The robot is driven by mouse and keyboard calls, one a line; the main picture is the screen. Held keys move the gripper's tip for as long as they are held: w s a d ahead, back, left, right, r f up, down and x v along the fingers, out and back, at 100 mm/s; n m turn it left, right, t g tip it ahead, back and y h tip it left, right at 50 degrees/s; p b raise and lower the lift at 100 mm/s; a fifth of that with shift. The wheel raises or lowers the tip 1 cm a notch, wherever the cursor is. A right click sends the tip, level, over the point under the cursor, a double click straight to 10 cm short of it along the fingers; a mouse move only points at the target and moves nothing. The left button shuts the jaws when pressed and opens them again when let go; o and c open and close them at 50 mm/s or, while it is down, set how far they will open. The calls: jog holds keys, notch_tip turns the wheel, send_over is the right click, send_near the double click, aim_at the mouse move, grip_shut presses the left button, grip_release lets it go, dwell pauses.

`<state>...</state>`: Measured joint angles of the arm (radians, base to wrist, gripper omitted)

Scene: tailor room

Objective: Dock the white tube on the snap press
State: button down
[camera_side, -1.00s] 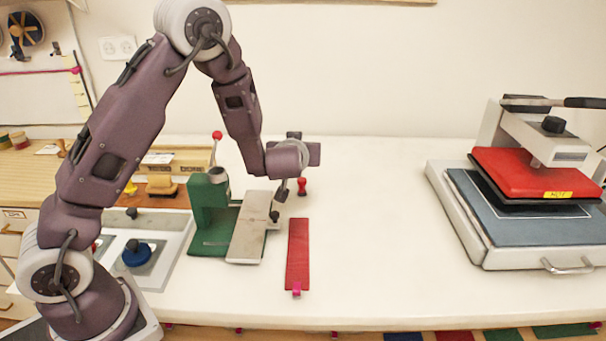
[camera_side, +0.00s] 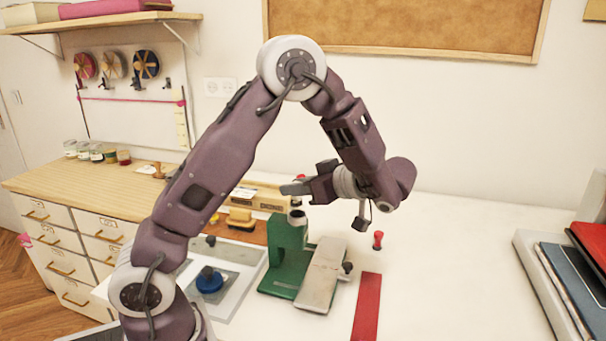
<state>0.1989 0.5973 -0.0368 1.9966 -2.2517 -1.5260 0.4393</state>
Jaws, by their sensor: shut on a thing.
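The snap press (camera_side: 288,240) is green and stands on the white table, with a pale sloping plate (camera_side: 321,275) on its right side and a short grey cylinder (camera_side: 297,217) at its top. A bit of red shows behind my gripper, above the press. My gripper (camera_side: 296,188) points left, close above the press's top. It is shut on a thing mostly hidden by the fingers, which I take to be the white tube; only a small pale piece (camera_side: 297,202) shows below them. I cannot tell whether it touches the press.
A red strip (camera_side: 366,308) and a small red peg (camera_side: 378,240) are right of the press. A tray with a blue knob (camera_side: 209,280) is at its left. A heat press (camera_side: 560,280) stands at the right edge.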

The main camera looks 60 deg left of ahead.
aim_at(301, 204)
jog(key=shift+f, duration=1.5)
jog(key=shift+f, duration=0.6)
jog(key=c, duration=1.5)
grip_release()
jog(key=shift+o, duration=0.2)
jog(key=shift+d, duration=0.1)
jog(key=v, duration=1.1)
